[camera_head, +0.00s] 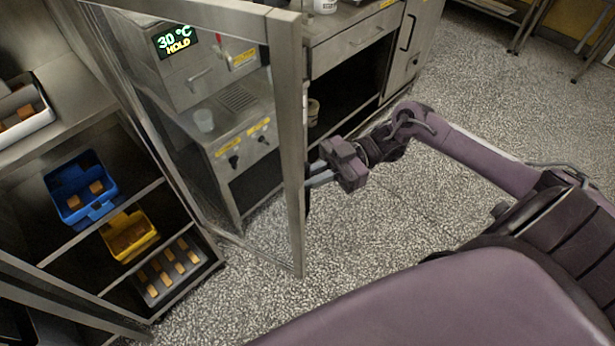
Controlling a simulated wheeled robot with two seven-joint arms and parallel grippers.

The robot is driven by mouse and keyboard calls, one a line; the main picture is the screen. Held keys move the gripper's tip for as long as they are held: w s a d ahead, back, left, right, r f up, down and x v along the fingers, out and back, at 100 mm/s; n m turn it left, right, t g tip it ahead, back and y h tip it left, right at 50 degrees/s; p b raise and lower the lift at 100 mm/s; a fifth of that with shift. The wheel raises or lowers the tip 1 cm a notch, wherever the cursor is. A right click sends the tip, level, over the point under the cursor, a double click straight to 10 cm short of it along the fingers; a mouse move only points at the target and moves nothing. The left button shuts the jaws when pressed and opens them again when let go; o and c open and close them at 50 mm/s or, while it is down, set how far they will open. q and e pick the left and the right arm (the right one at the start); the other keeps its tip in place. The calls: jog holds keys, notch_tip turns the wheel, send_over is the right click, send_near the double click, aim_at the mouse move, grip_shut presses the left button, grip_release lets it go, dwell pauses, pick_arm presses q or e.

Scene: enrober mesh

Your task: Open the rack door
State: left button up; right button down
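The rack door (291,150) is a clear panel in a grey metal frame. It stands swung out from the rack (172,205), with the rack's shelves open to view at left. My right gripper (318,175) is at the outer upright of the door frame, about mid-height. Its fingers point left at the upright, where a small dark part, possibly the handle, shows at the edge. The fingertips are partly hidden behind the frame, so I cannot tell whether they are closed on it. My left gripper is not in view.
The rack shelves hold a blue bin (72,208), a yellow bin (125,250) and a tray of brown blocks (150,290). A machine with a lit display (177,42) shows through the panel. Speckled floor (400,240) is clear right of the door.

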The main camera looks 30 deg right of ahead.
jog(key=c, duration=1.6)
grip_release()
jog(key=shift+w, duration=0.1)
jog(key=shift+c, duration=0.2)
jog(key=d+b, duration=0.3)
jog(key=d, duration=0.4)
jog(key=shift+d+b, duration=0.3)
jog(key=shift+d, duration=0.05)
